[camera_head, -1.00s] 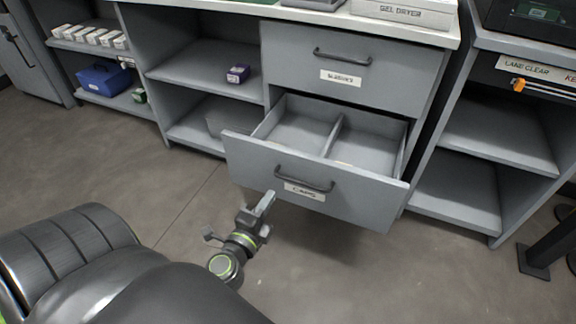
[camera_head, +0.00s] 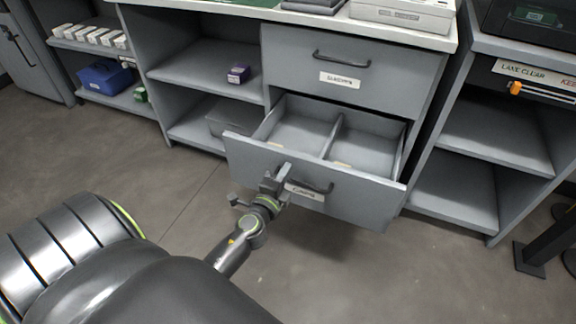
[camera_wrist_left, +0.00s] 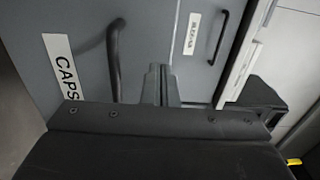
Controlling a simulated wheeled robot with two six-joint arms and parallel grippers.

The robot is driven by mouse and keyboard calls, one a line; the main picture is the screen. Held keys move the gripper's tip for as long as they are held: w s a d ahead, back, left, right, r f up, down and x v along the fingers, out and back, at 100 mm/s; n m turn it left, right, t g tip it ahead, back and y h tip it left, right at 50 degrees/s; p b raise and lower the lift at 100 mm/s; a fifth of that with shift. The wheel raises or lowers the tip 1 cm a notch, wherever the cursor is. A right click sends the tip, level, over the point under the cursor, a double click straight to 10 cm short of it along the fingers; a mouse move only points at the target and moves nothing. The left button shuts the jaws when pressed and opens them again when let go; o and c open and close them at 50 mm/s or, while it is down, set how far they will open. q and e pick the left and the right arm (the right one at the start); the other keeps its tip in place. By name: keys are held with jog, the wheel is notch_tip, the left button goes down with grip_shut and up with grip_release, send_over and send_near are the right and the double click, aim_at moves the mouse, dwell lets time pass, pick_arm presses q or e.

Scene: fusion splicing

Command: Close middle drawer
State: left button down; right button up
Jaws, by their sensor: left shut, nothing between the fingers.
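The open lower drawer (camera_head: 345,195) is pulled well out of the grey cabinet in the head view. It has a dark bar handle, a white label and an empty two-part tray with a divider. In the left wrist view its front (camera_wrist_left: 85,25) shows a label reading "CAPS" beside the dark handle (camera_wrist_left: 114,60). My left gripper (camera_head: 283,170) is shut and empty at the drawer front, by the left end of the handle. Its fingers (camera_wrist_left: 160,82) point at the front; whether they touch it I cannot tell. My right gripper is not in view.
A closed drawer (camera_head: 400,72) with its own handle and label sits above the open one. A shelf unit (camera_head: 500,130) stands right. The floor before the drawer is clear.

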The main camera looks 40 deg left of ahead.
pick_arm(q)
jog(key=shift+x, duration=1.05)
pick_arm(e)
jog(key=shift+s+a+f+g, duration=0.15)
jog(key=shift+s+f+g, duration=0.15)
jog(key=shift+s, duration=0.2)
